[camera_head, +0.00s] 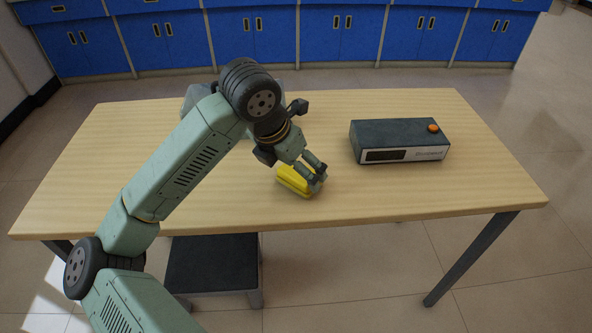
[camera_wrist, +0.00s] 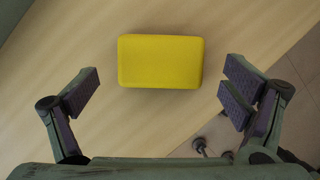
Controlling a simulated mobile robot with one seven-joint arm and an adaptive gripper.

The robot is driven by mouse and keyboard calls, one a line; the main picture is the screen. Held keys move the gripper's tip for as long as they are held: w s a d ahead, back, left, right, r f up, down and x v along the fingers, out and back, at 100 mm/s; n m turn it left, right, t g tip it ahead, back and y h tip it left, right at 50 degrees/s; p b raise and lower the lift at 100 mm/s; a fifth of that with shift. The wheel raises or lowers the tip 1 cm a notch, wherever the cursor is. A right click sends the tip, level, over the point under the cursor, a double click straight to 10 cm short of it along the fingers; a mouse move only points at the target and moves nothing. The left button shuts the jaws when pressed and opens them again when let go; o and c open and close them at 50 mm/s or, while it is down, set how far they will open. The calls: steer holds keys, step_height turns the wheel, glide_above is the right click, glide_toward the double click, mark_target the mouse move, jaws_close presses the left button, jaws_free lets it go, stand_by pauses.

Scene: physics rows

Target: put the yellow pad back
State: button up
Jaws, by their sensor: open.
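The yellow pad (camera_head: 294,180) is a rounded block lying flat on the wooden table near its front edge. In the wrist view the pad (camera_wrist: 160,61) lies ahead of the fingertips, roughly centred between them. My gripper (camera_head: 317,178) is at the pad's right end in the head view and hides part of it. In the wrist view my gripper (camera_wrist: 158,88) is open, its two fingers spread wider than the pad, with nothing between them.
A dark box (camera_head: 398,141) with a pale front and an orange knob stands on the table (camera_head: 440,193) to the right. Something grey behind my arm is mostly hidden. A black-topped step (camera_head: 212,263) stands below the table's front. Blue cabinets (camera_head: 255,36) line the back.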

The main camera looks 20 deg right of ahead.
steer(key=v, duration=1)
